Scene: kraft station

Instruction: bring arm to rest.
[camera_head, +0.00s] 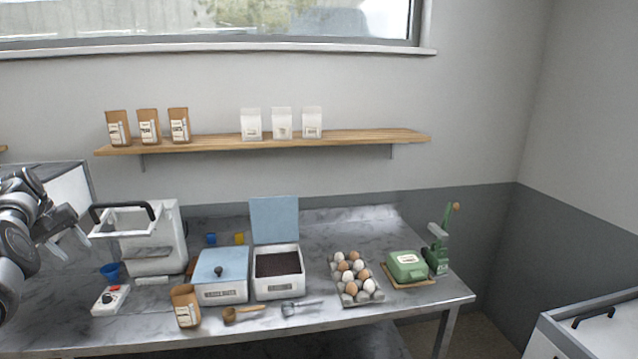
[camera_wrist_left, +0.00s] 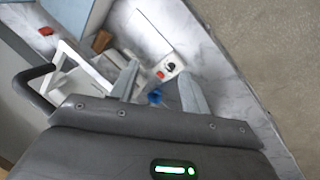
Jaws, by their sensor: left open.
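My left gripper (camera_head: 68,236) is at the left edge of the head view, raised beside the white machine with the black handle (camera_head: 150,238). Its two fingers are spread apart with nothing between them. In the left wrist view the open fingers of the left gripper (camera_wrist_left: 158,92) point down toward the table, with a blue cup (camera_wrist_left: 155,97) showing beyond them in the gap. The white machine's frame and black handle (camera_wrist_left: 33,88) lie to the left of the fingers there. My right gripper is in neither view.
The marble table (camera_head: 400,216) holds a white box with a blue lid (camera_head: 220,290), an open box of dark grounds (camera_head: 280,287), an egg tray (camera_head: 362,299), a green device (camera_head: 407,264), a brown bag (camera_head: 186,306) and a switch box (camera_head: 110,299). A shelf (camera_head: 210,147) hangs above.

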